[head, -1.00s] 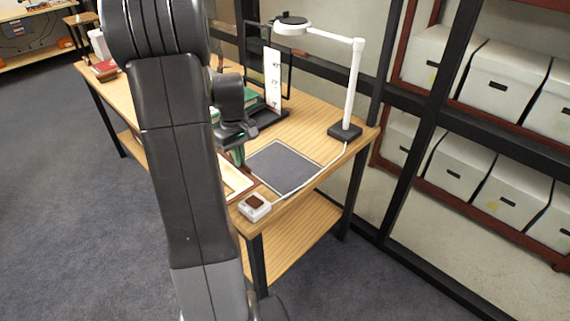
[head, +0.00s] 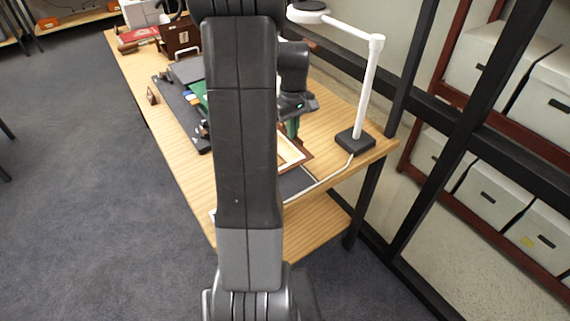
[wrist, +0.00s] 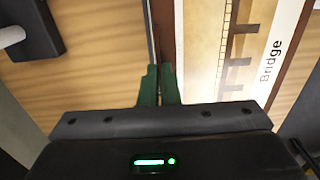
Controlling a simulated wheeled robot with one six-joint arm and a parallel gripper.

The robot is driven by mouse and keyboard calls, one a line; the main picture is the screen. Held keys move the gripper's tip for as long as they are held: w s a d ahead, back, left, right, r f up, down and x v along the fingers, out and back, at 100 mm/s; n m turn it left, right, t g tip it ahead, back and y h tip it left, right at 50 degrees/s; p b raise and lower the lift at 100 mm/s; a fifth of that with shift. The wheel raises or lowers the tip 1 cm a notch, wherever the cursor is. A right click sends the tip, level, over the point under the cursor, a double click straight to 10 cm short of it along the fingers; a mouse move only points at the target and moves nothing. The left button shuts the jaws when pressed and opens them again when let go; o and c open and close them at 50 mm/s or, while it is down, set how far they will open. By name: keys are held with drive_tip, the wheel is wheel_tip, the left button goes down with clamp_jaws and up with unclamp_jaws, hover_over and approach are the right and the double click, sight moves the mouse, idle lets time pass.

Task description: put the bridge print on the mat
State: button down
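The bridge print (wrist: 229,50) is a sepia picture with a cream border and brown wooden frame, labelled "Bridge" in the wrist view. My gripper (wrist: 160,72) has its green fingers closed on the frame's edge. In the head view, my gripper (head: 293,132) is at the print's far side, and the print (head: 291,152) shows just right of my arm, which hides its left part. The dark grey mat (head: 296,183) shows only as a small patch in front of the print; print and arm cover the rest. I cannot tell the print's height above it.
A white lamp with a black base (head: 355,141) stands on the table (head: 335,171) right of the print; a pale cable runs along the mat. A dark rack with green and other items (head: 187,97) lies left of my arm. Shelves of white boxes (head: 486,178) stand at right.

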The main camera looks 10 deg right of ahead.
wheel_tip(320, 180, down, 10)
drive_tip(key=shift+r, duration=0.15)
idle(0.3)
drive_tip(key=shift+f, duration=0.25)
drive_tip(key=c, duration=1.7)
unclamp_jaws()
drive_tip(key=shift+r, duration=0.1)
wheel_tip(320, 180, up, 12)
drive_tip(key=shift+w+r, duration=0.1)
drive_tip(key=shift+r, duration=0.05)
